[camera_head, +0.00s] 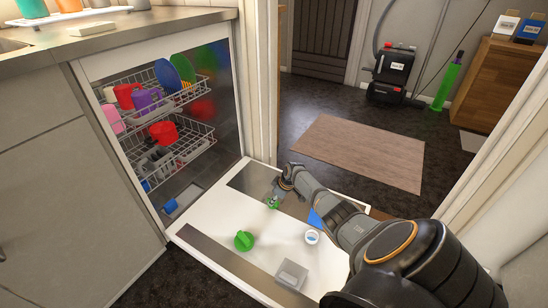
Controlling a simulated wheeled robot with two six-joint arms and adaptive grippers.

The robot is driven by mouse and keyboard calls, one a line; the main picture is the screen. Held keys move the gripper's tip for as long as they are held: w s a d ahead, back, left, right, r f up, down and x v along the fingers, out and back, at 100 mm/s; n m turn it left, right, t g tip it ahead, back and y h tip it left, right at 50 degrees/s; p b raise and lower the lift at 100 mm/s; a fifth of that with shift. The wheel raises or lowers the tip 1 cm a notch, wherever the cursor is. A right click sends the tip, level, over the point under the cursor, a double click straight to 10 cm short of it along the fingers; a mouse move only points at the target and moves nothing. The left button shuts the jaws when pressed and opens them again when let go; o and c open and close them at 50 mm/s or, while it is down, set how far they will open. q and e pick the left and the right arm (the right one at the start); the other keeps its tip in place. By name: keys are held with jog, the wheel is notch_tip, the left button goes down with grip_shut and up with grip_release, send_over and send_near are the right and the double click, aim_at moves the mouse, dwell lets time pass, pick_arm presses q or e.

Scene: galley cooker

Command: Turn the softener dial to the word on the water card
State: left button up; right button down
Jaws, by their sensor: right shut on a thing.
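My right arm reaches in from the lower right over the lowered white dishwasher door (215,222). My right gripper (275,200) is at the door's far part, shut on a small green thing (273,204). The fingers hide much of it, and I cannot tell whether it is the softener dial. A larger green knob-like piece (244,241) is on the door nearer to me. A white round piece with a blue mark (312,237) is to its right. I cannot make out a water card or read any word. My left gripper is not in view.
The open dishwasher holds an upper rack (150,107) and a lower rack (175,150) with colourful dishes. A grey square piece (291,275) is on the door. A brown mat (360,150) lies beyond. White (505,24) and blue (530,29) labelled items stand on a wooden cabinet (502,75).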

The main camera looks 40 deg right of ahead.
dwell(0.3)
jog(key=c, duration=1.2)
grip_release()
jog(key=shift+s+d+r, duration=0.1)
jog(key=shift+r, duration=0.2)
jog(key=v, duration=1.1)
jog(key=shift+r, duration=0.2)
jog(key=shift+s, duration=0.1)
